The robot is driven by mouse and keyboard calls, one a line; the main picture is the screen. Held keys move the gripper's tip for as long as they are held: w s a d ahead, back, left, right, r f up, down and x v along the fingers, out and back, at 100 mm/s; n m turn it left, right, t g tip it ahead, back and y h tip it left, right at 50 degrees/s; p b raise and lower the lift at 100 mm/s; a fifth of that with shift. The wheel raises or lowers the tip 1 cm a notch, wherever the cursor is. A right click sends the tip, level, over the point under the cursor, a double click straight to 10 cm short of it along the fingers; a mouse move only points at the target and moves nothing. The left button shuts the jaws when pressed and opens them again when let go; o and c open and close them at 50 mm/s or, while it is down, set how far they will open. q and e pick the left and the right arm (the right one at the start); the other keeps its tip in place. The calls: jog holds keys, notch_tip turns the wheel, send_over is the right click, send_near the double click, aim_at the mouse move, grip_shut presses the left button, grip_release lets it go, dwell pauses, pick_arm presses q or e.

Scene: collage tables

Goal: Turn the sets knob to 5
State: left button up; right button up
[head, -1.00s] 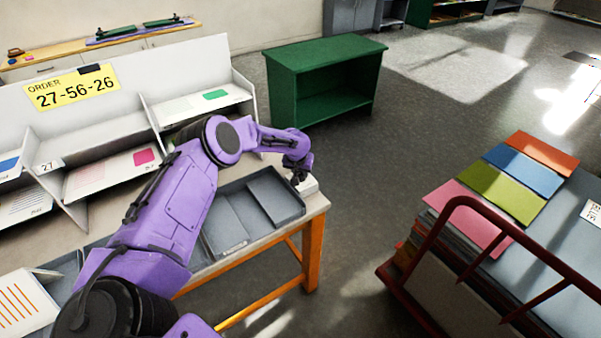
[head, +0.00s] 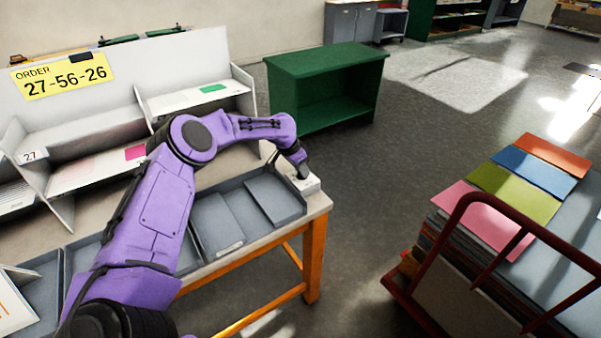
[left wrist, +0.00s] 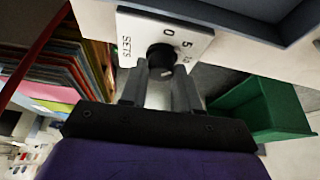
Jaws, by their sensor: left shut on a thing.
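The sets knob (left wrist: 160,60) is a black dial on a white plate (left wrist: 195,33) marked SETS, with 0, 5 and a further number partly hidden. In the left wrist view my left gripper (left wrist: 160,80) has its two dark fingers on either side of the knob, shut on it. A light mark shows on the knob, but I cannot tell which number it is set to. In the head view the white knob box (head: 310,184) sits at the table's right corner, with my left gripper (head: 302,172) over it and hiding the knob. My right gripper is not in view.
A grey tray (head: 225,249) lies on the table left of the box. A sorting rack with the yellow sign "ORDER 27-56-26" (head: 62,80) stands behind. A green shelf (head: 325,60) is beyond, and a red cart (head: 462,210) with coloured sheets is at right.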

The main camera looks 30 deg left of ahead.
pick_arm(q)
jog(key=shift+m, duration=0.3)
jog(key=o, duration=1)
jog(key=shift+o, duration=0.2)
jog(key=b+v, duration=0.1)
jog(key=v, duration=0.9)
jog(key=shift+r, duration=0.2)
jog(key=shift+a, duration=0.1)
